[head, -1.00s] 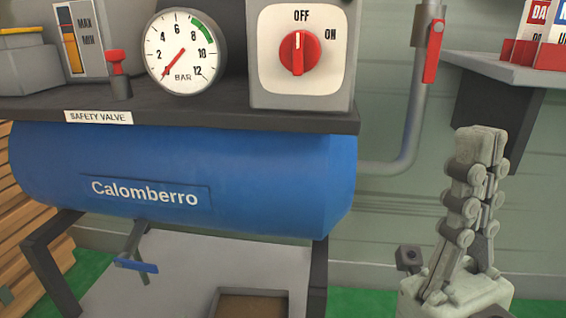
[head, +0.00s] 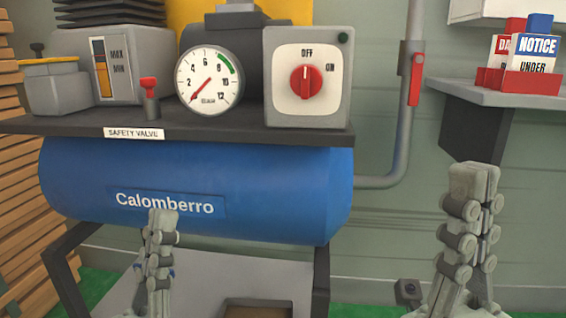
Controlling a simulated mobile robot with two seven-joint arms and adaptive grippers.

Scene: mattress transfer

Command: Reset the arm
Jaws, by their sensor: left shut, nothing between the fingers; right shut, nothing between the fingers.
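My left gripper (head: 163,220) is shut and empty. It points up in front of the lower part of the blue tank (head: 290,190) marked "Calomberro". My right gripper (head: 476,172) is shut and empty. It points up at the lower right, in front of the grey-green wall and below the shelf on the right. Neither gripper is seen holding anything. My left gripper hides part of the frame and floor pan under the tank.
Above the tank are a pressure gauge (head: 209,80), a switch box (head: 308,78) with its red knob at OFF, and a red-topped safety valve (head: 149,97). A pipe with a red lever (head: 416,80) runs up the wall. A shelf (head: 470,93) holds notice boxes.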

